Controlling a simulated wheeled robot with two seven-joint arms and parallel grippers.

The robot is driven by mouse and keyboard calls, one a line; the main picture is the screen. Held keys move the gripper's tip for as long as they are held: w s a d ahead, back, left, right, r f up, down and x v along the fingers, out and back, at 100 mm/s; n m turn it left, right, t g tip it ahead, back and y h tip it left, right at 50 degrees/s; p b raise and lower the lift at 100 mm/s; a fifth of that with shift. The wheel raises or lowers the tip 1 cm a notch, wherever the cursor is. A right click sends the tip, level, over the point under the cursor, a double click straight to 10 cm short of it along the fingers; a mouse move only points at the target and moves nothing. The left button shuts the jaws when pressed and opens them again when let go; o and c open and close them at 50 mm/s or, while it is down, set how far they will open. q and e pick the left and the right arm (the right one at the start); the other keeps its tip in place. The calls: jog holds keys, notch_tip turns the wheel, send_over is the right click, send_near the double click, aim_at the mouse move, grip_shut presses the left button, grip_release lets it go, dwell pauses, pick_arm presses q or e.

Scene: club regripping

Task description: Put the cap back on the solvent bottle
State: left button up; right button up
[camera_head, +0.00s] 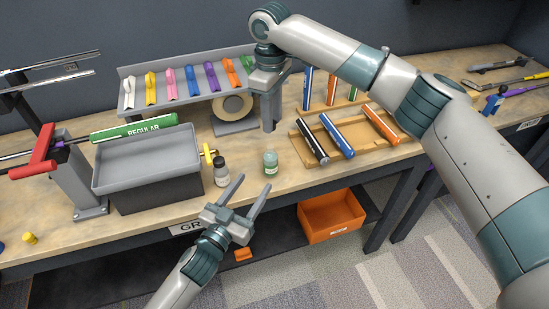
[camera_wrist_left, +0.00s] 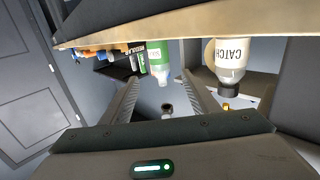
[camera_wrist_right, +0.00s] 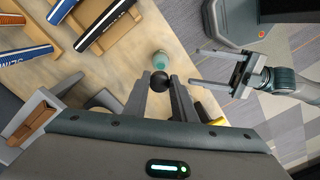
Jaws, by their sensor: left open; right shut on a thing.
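The solvent bottle (camera_head: 270,163), small with pale green contents, stands upright and uncapped near the bench's front edge. It also shows upside down in the left wrist view (camera_wrist_left: 160,60) and in the right wrist view (camera_wrist_right: 160,58). My right gripper (camera_wrist_right: 160,84) is shut on a round black cap (camera_wrist_right: 158,81), held apart from the bottle. In the head view, my right gripper (camera_head: 268,80) is above and behind the bottle; the cap cannot be made out there. My left gripper (camera_head: 254,186) is open and empty, its fingers pointing toward the bottle, tips short of it.
A dark-capped bottle with a white label (camera_head: 221,169) stands just left of the solvent bottle. A grey bin (camera_head: 150,165) lies further left. A grip rack (camera_head: 185,70) and tape roll (camera_head: 232,106) are behind. A wooden tray (camera_head: 355,140) is at right.

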jog(key=shift+s+a+r, duration=0.15)
jog(key=shift+s, duration=0.1)
jog(key=shift+w, duration=0.2)
pick_arm(q)
jog(key=x, duration=1.1)
jog(key=shift+w+d, duration=0.2)
jog(key=shift+w, duration=0.15)
jog(key=shift+c, duration=0.6)
grip_shut()
pick_arm(e)
send_over(272, 147)
jog(key=shift+f, duration=2.6)
